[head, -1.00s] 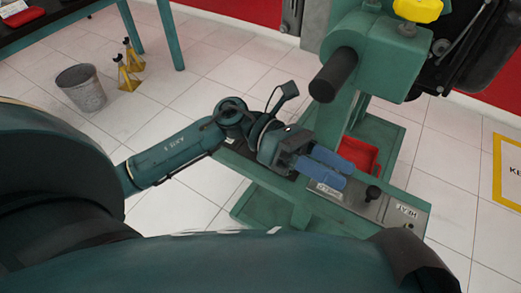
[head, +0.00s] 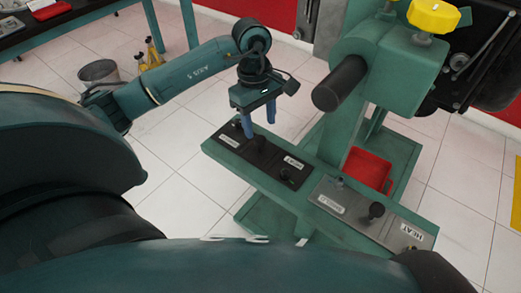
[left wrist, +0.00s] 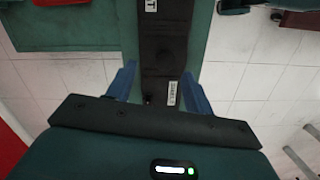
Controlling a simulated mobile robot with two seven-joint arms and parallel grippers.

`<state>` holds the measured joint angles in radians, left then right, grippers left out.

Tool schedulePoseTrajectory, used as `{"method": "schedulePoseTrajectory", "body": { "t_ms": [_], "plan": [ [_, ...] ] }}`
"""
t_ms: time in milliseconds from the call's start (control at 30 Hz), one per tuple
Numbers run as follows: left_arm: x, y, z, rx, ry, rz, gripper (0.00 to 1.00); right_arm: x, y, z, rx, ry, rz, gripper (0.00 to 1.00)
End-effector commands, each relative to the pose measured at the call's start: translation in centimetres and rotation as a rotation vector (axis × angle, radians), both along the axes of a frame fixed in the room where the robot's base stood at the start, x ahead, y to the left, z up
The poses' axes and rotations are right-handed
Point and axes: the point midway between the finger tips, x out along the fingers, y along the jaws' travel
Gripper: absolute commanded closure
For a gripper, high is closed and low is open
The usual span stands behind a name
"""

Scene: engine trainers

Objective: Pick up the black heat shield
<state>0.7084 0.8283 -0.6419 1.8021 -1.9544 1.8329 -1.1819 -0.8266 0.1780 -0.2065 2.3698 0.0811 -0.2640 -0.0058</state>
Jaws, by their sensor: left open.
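The black heat shield (head: 262,156) is a flat dark plate with white labels and a small black knob, lying on the left part of the green bench top. In the left wrist view the dark plate (left wrist: 165,45) runs lengthwise between the two fingers. My left gripper (head: 260,130) points down over the left part of the plate, its blue fingers apart. The left wrist view shows the open gripper (left wrist: 160,70) with one finger on each side of the plate and nothing held. Whether the fingertips touch the bench cannot be told. My right gripper is not in view.
A silver plate (head: 350,212) with HEAT and SHIELD labels and a black knob lies right of the black one. The green engine stand (head: 390,70) with a dark cylinder rises behind. A red tray (head: 367,169) sits lower down. A grey bucket (head: 98,72) stands on the floor.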

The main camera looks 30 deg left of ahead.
Motion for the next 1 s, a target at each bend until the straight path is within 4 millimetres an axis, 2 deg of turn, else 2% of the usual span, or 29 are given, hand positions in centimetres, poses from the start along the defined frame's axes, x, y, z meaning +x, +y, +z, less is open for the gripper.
{"method": "schedulePoseTrajectory", "body": {
  "t_ms": [233,400,533,800,1000],
  "plan": [
    [-0.3,-0.2,-1.9,-0.003,0.002,0.0,0.48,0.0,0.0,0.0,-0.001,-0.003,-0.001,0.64],
    [-1.1,-0.5,-4.6,-0.003,0.003,0.0,0.48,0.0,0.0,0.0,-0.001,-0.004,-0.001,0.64],
    [-1.0,-0.6,-5.9,-0.003,0.0,-0.001,0.48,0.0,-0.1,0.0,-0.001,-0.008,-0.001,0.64],
    [-1.0,-0.6,-6.2,-0.003,-0.002,-0.001,0.48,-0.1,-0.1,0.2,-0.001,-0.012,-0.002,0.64],
    [-1.0,-0.6,-6.1,-0.002,-0.002,-0.001,0.64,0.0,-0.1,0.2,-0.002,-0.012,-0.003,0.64]
  ]
}}
